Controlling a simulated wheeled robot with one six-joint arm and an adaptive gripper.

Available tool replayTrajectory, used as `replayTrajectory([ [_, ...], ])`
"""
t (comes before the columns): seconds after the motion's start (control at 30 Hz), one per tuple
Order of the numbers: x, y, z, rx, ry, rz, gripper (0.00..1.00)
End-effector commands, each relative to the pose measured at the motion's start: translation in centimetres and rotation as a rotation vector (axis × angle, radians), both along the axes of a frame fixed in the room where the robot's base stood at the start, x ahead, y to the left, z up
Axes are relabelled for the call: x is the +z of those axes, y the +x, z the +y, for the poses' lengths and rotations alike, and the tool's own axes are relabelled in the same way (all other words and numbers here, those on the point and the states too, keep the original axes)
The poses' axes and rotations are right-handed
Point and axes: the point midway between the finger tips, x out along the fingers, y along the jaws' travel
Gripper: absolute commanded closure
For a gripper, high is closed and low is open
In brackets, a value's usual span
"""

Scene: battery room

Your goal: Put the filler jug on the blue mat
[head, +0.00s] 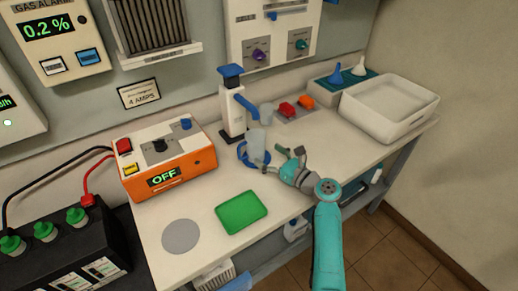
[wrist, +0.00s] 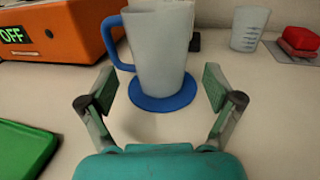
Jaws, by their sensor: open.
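The filler jug (wrist: 160,50), pale grey with a blue handle on its left side, stands upright on the round blue mat (wrist: 165,102) in the wrist view. The jug (head: 257,146) also shows in the head view, just in front of the white dispenser. My gripper (head: 283,161) is open, with its two fingers apart on the near side of the jug. In the wrist view the jug stands ahead of my gripper (wrist: 157,84), between the lines of the fingers, and I see no finger touching it. The mat's far part is hidden by the jug.
A white dispenser (head: 233,120) with a blue spout stands behind the jug, near a clear measuring cup (wrist: 249,28). An orange charger (head: 170,160) is at left. A green tray (head: 241,212) and a grey disc (head: 181,236) lie in front. A white tub (head: 388,108) is at right.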

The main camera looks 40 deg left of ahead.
Motion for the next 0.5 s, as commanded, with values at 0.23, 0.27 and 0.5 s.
replayTrajectory([
  [0.23, 0.0, -0.7, -4.2, -0.002, 0.0, -0.001, 0.09],
  [0.27, 0.0, -0.7, -4.5, -0.001, 0.0, -0.001, 0.09],
  [0.5, 0.0, -1.0, -5.7, 0.0, 0.0, 0.0, 0.09],
])
